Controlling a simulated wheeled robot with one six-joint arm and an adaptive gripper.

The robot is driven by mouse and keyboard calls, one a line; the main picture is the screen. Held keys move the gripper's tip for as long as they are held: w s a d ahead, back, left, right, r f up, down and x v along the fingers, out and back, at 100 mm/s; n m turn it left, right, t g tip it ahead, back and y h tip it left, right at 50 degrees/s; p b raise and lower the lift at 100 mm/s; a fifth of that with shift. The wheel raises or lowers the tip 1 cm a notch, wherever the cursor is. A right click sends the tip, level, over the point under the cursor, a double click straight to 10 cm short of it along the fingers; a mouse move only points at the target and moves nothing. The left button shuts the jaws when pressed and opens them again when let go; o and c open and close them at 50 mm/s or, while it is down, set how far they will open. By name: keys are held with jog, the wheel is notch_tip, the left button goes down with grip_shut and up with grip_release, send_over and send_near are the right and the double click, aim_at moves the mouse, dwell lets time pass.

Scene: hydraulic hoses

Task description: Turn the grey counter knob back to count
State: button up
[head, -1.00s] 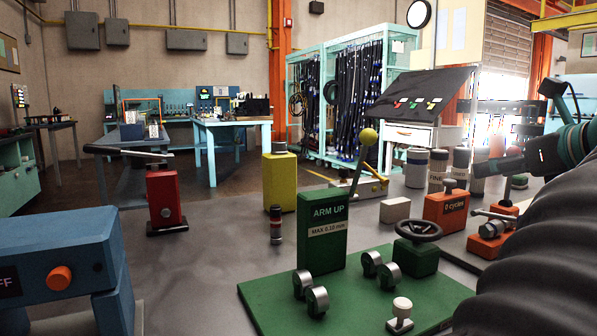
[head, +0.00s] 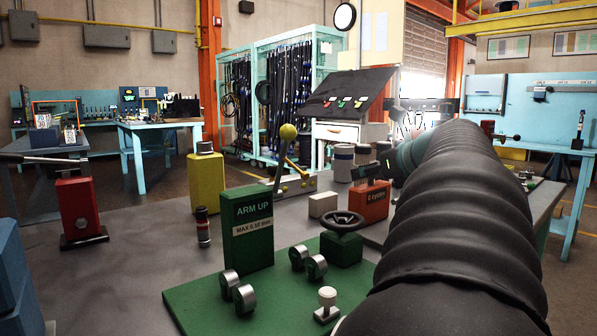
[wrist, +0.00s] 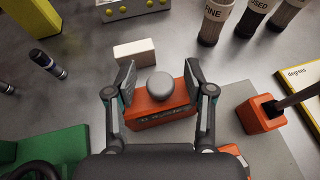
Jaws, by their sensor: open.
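The grey counter knob (wrist: 160,86) is a round dome on top of the orange counter box (wrist: 158,117). In the wrist view my gripper (wrist: 160,70) is open, with one finger on each side of the knob and gaps between fingers and knob. I cannot tell how high the fingertips are above the box. In the head view the orange counter box (head: 371,207) has a label that seems to read "0 cycles". My gripper (head: 372,170) is just above the box there, and the knob is hidden.
A pale block (wrist: 135,51) lies beside the counter box. Canisters (wrist: 216,22) stand beyond it. An orange block with a dark handle (wrist: 262,113) is to the right. The green "ARM UP" unit (head: 247,230) and a dark handwheel (head: 342,223) stand left of the counter.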

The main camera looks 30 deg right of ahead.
grip_shut()
jog(key=shift+d+r+n+y+p, duration=0.1)
jog(key=shift+n+y+p, duration=0.2)
jog(key=shift+y+p, duration=0.15)
jog(key=shift+n+y+p, duration=0.5)
jog(key=shift+y+p, duration=0.05)
jog(key=shift+p, duration=0.05)
jog(key=shift+n+g+y, duration=0.3)
jog(key=shift+n+y, duration=1.8)
jog(key=shift+y, duration=0.3)
